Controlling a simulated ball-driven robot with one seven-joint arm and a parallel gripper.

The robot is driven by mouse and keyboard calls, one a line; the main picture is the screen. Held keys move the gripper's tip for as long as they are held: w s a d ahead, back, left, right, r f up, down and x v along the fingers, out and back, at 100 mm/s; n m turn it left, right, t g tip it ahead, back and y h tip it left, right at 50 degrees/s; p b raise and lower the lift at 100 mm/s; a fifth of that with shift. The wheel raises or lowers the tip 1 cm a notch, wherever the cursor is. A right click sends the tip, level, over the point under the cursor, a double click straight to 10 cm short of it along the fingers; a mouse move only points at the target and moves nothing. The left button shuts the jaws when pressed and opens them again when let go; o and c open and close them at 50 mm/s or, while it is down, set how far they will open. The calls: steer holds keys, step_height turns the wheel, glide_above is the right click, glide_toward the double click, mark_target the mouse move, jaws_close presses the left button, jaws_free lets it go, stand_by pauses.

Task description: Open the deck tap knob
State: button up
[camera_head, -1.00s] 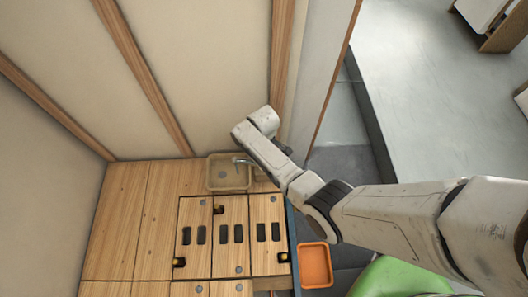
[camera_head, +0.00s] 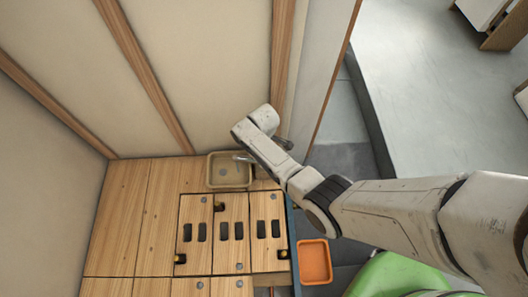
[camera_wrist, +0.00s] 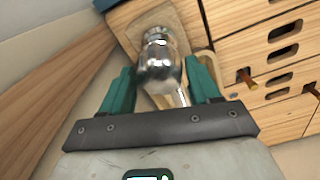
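The chrome deck tap (camera_wrist: 158,68) fills the middle of the wrist view, with a rounded knob and a thin spout. My gripper (camera_wrist: 160,66) has its two teal fingers spread, one on each side of the knob. A gap shows at the left of the knob; the right finger is very close to it, and I cannot tell whether it touches. In the head view the spout (camera_head: 243,158) reaches over a beige sink (camera_head: 213,182). My forearm hides the knob and most of my gripper there.
A wooden counter (camera_head: 122,215) with several slotted panels surrounds the sink. An orange tray (camera_head: 314,262) and a green object (camera_head: 395,275) lie at the lower right. A beige wall with wooden posts (camera_head: 283,70) rises close behind the tap. Grey floor (camera_head: 425,90) is open at the right.

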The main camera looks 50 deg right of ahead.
steer(key=shift+o, duration=1.1)
step_height(320, 180, up, 11)
steer(key=p, duration=0.4)
steer(key=shift+f+p, duration=0.15)
steer(key=shift+p, duration=0.15)
steer(key=shift+s, duration=0.1)
